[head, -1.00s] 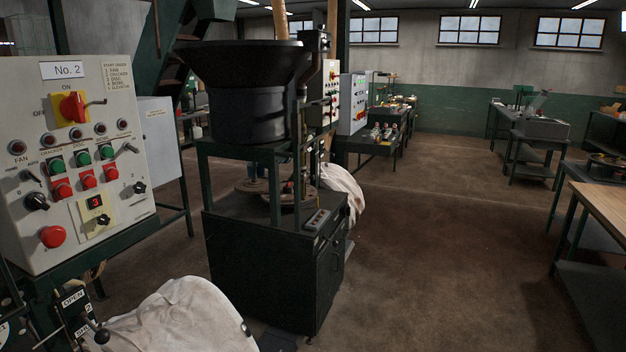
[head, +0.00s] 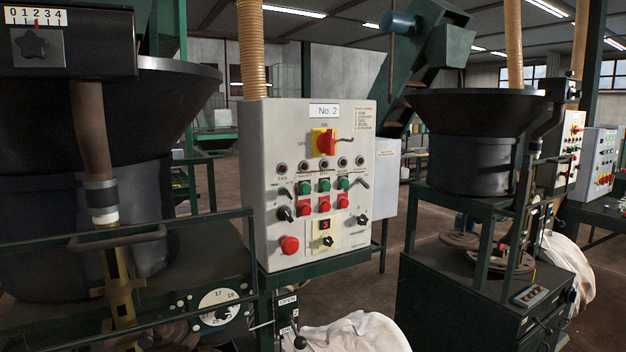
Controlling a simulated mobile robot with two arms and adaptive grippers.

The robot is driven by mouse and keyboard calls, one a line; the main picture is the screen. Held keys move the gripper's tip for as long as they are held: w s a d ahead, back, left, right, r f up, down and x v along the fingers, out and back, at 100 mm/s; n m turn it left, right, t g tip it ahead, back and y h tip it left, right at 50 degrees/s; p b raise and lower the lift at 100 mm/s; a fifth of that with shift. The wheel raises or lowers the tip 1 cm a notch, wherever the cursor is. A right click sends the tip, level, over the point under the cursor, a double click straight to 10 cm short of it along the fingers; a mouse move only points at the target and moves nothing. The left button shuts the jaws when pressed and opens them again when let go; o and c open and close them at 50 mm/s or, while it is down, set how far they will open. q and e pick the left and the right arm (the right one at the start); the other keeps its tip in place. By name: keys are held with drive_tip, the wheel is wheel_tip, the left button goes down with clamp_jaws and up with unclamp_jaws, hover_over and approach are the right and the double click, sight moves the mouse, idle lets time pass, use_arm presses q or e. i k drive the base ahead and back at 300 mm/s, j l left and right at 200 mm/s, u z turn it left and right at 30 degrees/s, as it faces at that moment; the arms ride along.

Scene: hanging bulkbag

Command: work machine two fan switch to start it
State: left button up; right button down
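The machine two control panel (head: 262,190) is a light grey box labelled "No. 2" (head: 324,111), in the middle of the head view. A red rotary main switch on a yellow plate (head: 325,142) sits near its top, marked ON and OFF. Below is a row of dark indicator lamps. The fan switch (head: 285,192) is a small lever under the FAN label at the panel's left. Green and red push buttons fill the middle, with a black knob (head: 285,214) and a red mushroom button (head: 289,245) lower left. Neither of my grippers is in view.
A large dark hopper machine (head: 90,180) with green rails stands left of the panel. Another hopper machine (head: 470,150) stands at the right. A white bulk bag (head: 350,334) lies below the panel. Brown floor shows between panel and right machine.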

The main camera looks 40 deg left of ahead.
sight(284, 213)
drive_tip(key=k+u, duration=0.1)
drive_tip(key=u, duration=1.15)
